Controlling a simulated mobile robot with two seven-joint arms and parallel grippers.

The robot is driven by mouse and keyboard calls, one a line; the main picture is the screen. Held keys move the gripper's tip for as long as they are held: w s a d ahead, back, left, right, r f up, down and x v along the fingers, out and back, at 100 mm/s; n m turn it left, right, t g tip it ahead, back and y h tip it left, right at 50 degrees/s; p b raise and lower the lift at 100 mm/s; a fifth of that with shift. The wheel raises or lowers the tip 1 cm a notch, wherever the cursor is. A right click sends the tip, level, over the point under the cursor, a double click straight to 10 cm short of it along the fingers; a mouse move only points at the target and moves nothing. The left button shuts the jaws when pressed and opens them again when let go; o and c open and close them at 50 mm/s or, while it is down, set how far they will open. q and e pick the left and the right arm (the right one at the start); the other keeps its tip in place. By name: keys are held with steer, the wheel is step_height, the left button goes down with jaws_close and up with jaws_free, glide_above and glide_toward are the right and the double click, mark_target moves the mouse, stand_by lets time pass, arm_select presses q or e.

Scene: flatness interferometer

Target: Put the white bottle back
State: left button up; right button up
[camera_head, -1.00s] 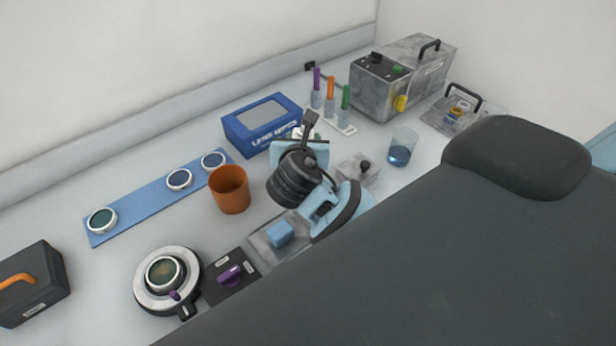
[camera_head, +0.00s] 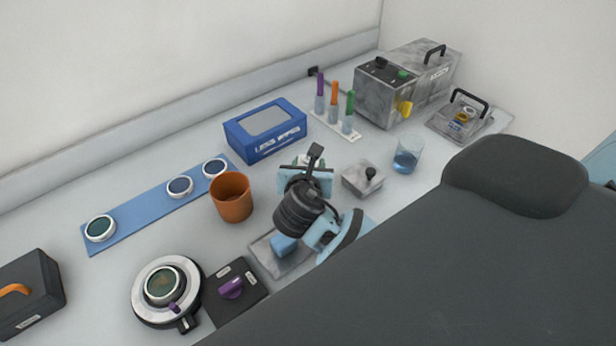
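My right gripper (camera_head: 314,158) hangs above the middle of the bench, its black wrist and pale blue palm facing the camera. One dark finger shows clearly; the other is hidden. A small white and greenish piece, which looks like the white bottle (camera_head: 304,160), shows just beyond the palm at the fingers. It keeps its place against the gripper in both frames, so it appears held. Most of it is hidden behind the palm. My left gripper is not in view.
An orange cup (camera_head: 232,198) stands left of my gripper, a blue box (camera_head: 265,132) behind it. A vial rack (camera_head: 335,127), grey block (camera_head: 362,180) and glass beaker (camera_head: 407,155) stand to the right. A round stage (camera_head: 140,296) and purple-knob box (camera_head: 232,290) are in front. A dark shape covers the lower right.

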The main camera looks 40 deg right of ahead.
step_height(320, 180, down, 4)
steer(key=shift+f+b, duration=0.15)
steer(key=shift+b, duration=0.25)
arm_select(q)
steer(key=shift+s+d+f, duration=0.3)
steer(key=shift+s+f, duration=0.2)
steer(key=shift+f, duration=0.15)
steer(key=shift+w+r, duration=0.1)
arm_select(e)
steer(key=o, duration=1)
steer(key=shift+f, duration=0.1)
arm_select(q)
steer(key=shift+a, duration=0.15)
